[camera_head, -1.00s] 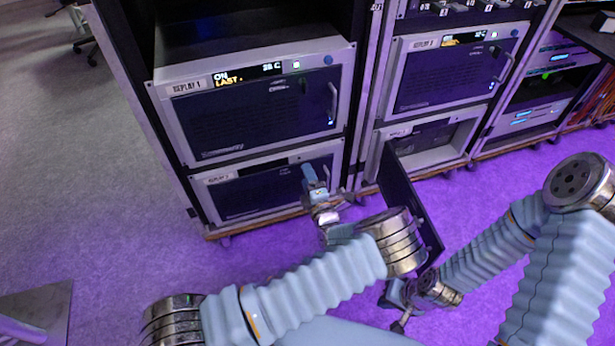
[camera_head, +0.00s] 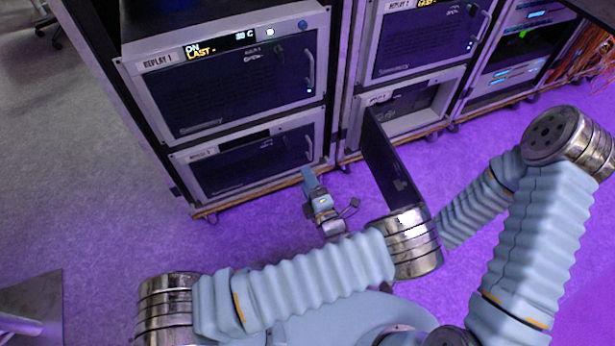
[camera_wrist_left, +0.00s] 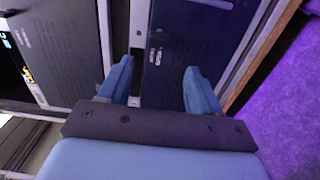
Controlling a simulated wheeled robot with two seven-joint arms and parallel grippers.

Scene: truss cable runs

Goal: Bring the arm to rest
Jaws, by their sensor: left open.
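My left gripper (camera_head: 309,180) is in front of the lower edge of the left rack, beside the lower replay unit (camera_head: 245,165). In the left wrist view its two blue fingers (camera_wrist_left: 158,85) are spread apart with nothing held between them. Dark unit fronts and a pale rack post show beyond the fingers. My left arm bends across the bottom middle. My right arm comes in from the right, and its forearm runs behind my left arm's metal joint. My right gripper is hidden.
An opened dark door panel (camera_head: 388,165) stands out from the lower right unit (camera_head: 408,108), close to my arms. The upper unit marked REPLAY 1 (camera_head: 235,85) is shut. Open floor (camera_head: 90,190) lies to the left. Orange cables (camera_head: 590,50) hang at the far right.

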